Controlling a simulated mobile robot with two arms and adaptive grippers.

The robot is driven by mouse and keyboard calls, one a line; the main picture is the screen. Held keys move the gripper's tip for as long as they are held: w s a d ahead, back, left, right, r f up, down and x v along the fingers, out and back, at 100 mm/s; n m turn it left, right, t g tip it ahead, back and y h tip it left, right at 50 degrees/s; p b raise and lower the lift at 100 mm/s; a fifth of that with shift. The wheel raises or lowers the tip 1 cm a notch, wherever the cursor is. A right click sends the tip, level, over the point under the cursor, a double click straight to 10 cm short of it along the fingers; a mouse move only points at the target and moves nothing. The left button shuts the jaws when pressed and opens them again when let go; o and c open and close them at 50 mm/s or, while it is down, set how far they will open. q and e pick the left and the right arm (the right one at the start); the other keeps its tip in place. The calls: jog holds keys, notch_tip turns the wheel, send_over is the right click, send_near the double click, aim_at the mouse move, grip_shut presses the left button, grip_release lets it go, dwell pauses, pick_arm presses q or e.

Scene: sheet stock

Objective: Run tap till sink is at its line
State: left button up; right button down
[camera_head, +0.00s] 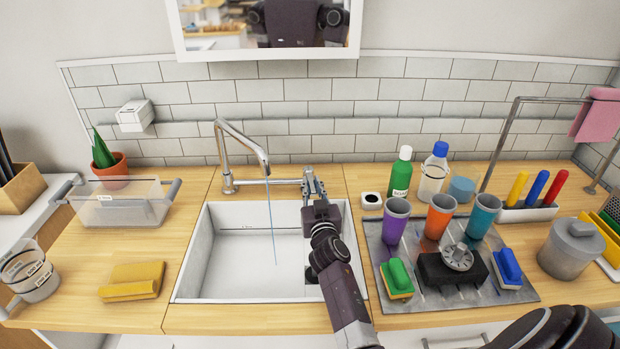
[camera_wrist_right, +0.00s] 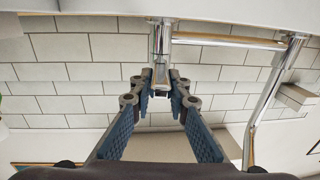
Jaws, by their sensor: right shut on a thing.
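The white sink (camera_head: 194,256) is set in the wooden counter, with a small marked line (camera_head: 245,228) on its back inner wall. The chrome tap (camera_head: 226,160) arches over it, and a thin blue stream of water (camera_head: 272,225) falls from its spout into the basin. The water level is hard to make out. My right gripper (camera_head: 313,186) is at the right end of the tap's bar, shut on the tap handle. The wrist view shows the handle (camera_wrist_right: 161,72) between its fingertips (camera_wrist_right: 161,92). My right arm hides the sink's right side. My left gripper is not in view.
Right of the sink, a grey mat (camera_head: 520,293) holds several cups, sponges and a black block. Soap bottles (camera_head: 401,172) stand behind it. Left are a clear tub (camera_head: 120,212), a yellow cloth (camera_head: 133,281) and a measuring jug (camera_head: 32,275). The counter's front left is mostly clear.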

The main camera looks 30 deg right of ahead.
jog(key=shift+s+d+r+n+t+y+p, duration=0.1)
jog(key=shift+d+r+n+t+y+p, duration=0.25)
jog(key=shift+n+y+p, duration=0.45)
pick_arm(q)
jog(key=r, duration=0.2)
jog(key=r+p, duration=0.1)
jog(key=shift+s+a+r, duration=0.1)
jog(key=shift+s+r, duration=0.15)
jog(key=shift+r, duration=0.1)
pick_arm(e)
jog(key=shift+d+f+y, duration=0.2)
jog(key=shift+f+y, duration=0.1)
jog(key=shift+y, duration=0.2)
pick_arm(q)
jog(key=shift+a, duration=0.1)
pick_arm(e)
jog(key=shift+s, duration=0.1)
jog(key=c, duration=1.8)
grip_release()
jog(key=shift+f, duration=0.1)
jog(key=shift+c, duration=0.2)
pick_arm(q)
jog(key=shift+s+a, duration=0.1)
pick_arm(e)
jog(key=v, duration=1.2)
